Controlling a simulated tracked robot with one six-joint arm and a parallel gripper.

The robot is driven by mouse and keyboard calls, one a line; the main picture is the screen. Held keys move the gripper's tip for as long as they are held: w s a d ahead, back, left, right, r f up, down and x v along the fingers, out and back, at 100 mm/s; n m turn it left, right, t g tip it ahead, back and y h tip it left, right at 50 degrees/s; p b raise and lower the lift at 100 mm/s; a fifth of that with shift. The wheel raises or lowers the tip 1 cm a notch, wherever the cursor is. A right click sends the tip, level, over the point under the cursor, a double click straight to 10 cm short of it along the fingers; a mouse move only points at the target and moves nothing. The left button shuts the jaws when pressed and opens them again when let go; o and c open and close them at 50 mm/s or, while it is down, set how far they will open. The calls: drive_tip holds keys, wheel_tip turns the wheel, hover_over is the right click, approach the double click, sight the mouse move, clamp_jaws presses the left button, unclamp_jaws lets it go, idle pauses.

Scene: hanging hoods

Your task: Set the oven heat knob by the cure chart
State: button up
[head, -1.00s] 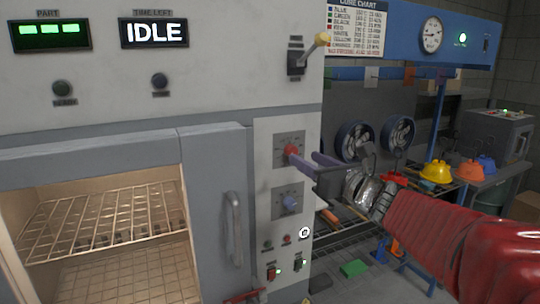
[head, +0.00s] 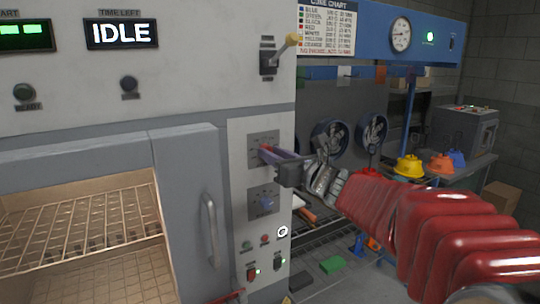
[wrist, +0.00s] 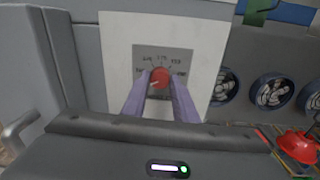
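The red knob (head: 265,148) sits on the upper dial plate of the oven's white control panel. In the wrist view, the red knob (wrist: 160,77) shows between my two purple fingertips, its white pointer slanting to the lower left. Numbers arc above it, too small to read surely. My gripper (head: 268,153) has its fingers apart, one on each side of the knob; whether they press on it I cannot tell. The cure chart (head: 327,30) hangs right of the panel, listing colours with values too blurred to read. The oven (head: 75,185) display reads IDLE.
A lever (head: 285,47) sticks out above. The oven door handle (head: 209,230) is to the left. Fans and coloured hoods (head: 410,167) stand to the right.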

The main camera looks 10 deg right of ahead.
drive_tip(key=c, duration=0.5)
drive_tip(key=shift+a, duration=0.35)
drive_tip(key=shift+c, duration=0.2)
drive_tip(key=shift+d, duration=0.25)
